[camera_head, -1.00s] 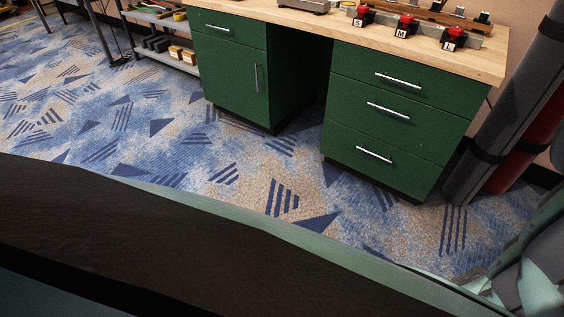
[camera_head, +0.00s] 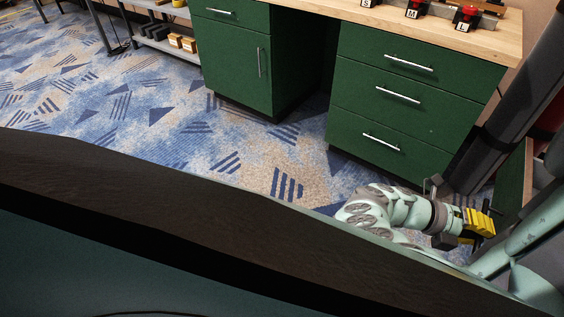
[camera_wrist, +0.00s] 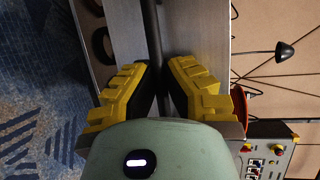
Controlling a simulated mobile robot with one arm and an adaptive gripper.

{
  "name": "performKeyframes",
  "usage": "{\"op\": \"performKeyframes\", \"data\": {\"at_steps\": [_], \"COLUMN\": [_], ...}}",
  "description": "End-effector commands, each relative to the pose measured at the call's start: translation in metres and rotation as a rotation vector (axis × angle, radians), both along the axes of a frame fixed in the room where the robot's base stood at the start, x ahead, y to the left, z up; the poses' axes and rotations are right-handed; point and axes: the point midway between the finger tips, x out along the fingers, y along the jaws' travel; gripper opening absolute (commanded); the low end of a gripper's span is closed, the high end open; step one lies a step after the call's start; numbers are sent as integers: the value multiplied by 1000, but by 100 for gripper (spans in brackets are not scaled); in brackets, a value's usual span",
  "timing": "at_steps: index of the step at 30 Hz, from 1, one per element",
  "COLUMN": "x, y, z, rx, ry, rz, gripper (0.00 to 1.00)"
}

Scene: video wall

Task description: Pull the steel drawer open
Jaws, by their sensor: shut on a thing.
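In the wrist view a grey steel front (camera_wrist: 205,40) fills the upper middle; I take it for the steel drawer. A dark bar handle (camera_wrist: 152,28) runs from top to bottom across it in the picture. My gripper (camera_wrist: 160,75) has its yellow ribbed fingers on both sides of this bar, shut on it. The bar's lower end is hidden behind the fingers and palm. In the head view my gripper (camera_head: 482,222) is at the lower right; the steel drawer is not clearly seen there.
A green desk (camera_head: 390,118) with silver-handled drawers and a wooden top stands behind. Dark upright rolls (camera_head: 505,110) stand at its right. Patterned blue carpet (camera_head: 130,115) is open at left. In the wrist view a control box (camera_wrist: 265,150) is at lower right.

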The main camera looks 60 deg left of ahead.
Motion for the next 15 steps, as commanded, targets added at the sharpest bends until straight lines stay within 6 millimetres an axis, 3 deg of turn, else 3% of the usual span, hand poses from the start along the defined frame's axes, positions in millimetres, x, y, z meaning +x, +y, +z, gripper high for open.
{"op": "performKeyframes", "data": {"at_steps": [1,6,15], "x": [-3,-11,-16], "y": [12,34,47], "z": [-6,-5,-3], "rx": [5,5,5], "ry": [3,5,5], "rz": [12,14,12], "gripper": [0,0,0]}}
